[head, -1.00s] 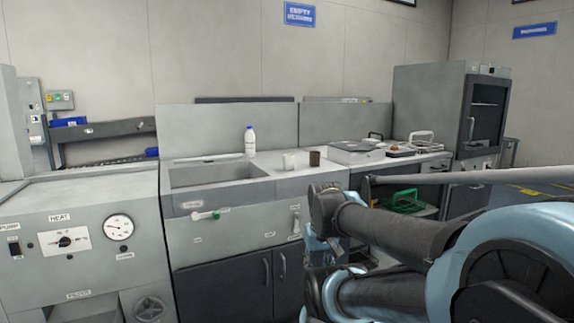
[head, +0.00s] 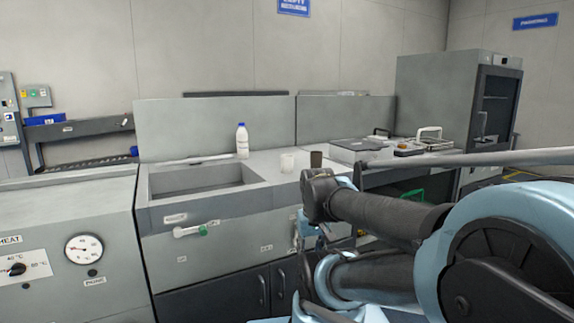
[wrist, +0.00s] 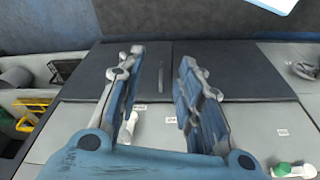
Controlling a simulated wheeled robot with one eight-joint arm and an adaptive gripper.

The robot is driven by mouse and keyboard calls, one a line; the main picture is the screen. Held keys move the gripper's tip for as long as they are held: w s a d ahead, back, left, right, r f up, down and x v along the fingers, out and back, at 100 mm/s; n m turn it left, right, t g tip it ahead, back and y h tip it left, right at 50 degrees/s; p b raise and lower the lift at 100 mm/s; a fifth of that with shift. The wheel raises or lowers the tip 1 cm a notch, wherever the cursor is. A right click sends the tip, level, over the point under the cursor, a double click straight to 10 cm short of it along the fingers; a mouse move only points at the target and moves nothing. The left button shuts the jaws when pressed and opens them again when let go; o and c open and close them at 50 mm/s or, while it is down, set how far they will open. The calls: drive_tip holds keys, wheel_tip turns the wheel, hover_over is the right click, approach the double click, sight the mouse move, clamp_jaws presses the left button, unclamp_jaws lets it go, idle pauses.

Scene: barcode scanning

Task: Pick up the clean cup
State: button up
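A small white cup (head: 288,163) stands upright on the counter right of the sink in the head view. A dark brown cup (head: 316,159) stands just right of it, apart from it. I take the white one for the clean cup; the picture is too small to show dirt. My gripper (wrist: 161,60) is open and empty in the wrist view, its two fingers spread in front of the cabinet fronts. Neither cup shows in the wrist view. In the head view my arm hides most of the gripper, low in front of the counter.
A sink (head: 200,180) lies left of the cups, with a white bottle (head: 242,142) with a blue cap behind its right end. Trays and a flat grey device (head: 356,150) lie to the right on the counter. A tall cabinet (head: 455,110) stands far right.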

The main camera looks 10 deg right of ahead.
drive_tip(key=o, duration=0.4)
drive_tip(key=shift+w+f, duration=0.1)
drive_tip(key=shift+w, duration=0.1)
drive_tip(key=o, duration=0.5)
drive_tip(key=shift+w+r, duration=0.2)
drive_tip(key=shift+w, duration=0.4)
wheel_tip(320, 180, up, 31)
drive_tip(key=m+t+y, duration=0.3)
drive_tip(key=m+y, duration=0.1)
drive_tip(key=m, duration=2.4)
hover_over(287, 160)
drive_tip(key=s+d, duration=0.4)
drive_tip(key=d, duration=0.3)
drive_tip(key=x, duration=1.1)
drive_tip(key=s+a+x, duration=0.1)
drive_tip(key=x, duration=0.5)
drive_tip(key=shift+w+f, duration=0.1)
drive_tip(key=shift+f, duration=0.1)
